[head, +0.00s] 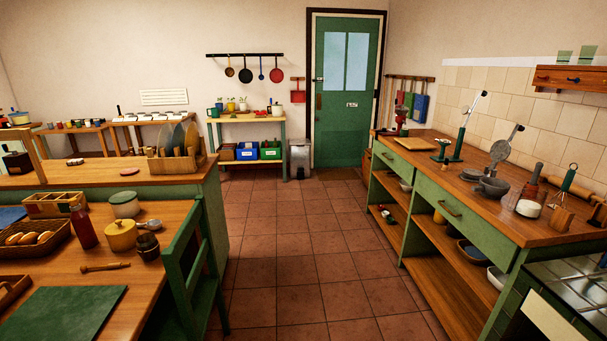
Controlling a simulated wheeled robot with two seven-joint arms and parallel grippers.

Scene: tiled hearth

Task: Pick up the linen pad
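I cannot make out a linen pad for certain in the head view. A small flat pinkish item (129,171) lies on the wooden counter at the left, but it is too small to identify. A flat dark green mat (66,313) lies on the near left table, and a flat blue item (10,215) is cut off at the left edge. Neither of my grippers is in view.
A tiled floor aisle (282,262) runs clear to the green door (346,90). A green chair (188,258) stands at the left table's edge. A green counter (460,218) with utensils lines the right. A metal bin (300,160) stands by the back shelf.

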